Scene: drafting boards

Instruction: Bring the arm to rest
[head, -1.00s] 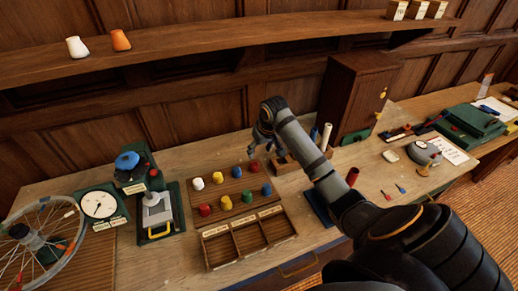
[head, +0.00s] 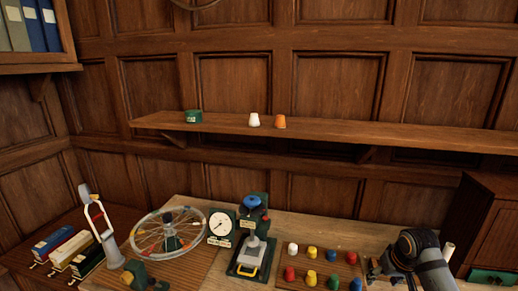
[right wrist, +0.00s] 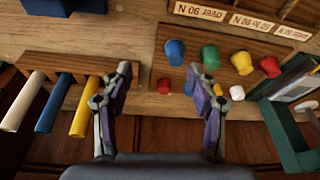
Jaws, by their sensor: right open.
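My right arm (head: 432,262) comes in at the lower right of the head view. Its gripper (head: 374,272) hangs over the bench, just right of the wooden board of coloured pegs (head: 300,284). In the right wrist view the right gripper (right wrist: 160,78) is open, its two fingers well apart, with nothing between them. That view shows the peg board (right wrist: 161,42) beside the right finger and a wooden rack (right wrist: 40,62) with white, blue and yellow rods beside the left finger. My left gripper is in neither view.
A wall shelf (head: 340,131) holds a white cup (head: 253,120), an orange cup (head: 280,122) and a green item (head: 193,116). A wooden cabinet (head: 490,225) stands right of the arm. A press (head: 253,240), a dial gauge (head: 221,225) and a spoked wheel (head: 165,238) stand left.

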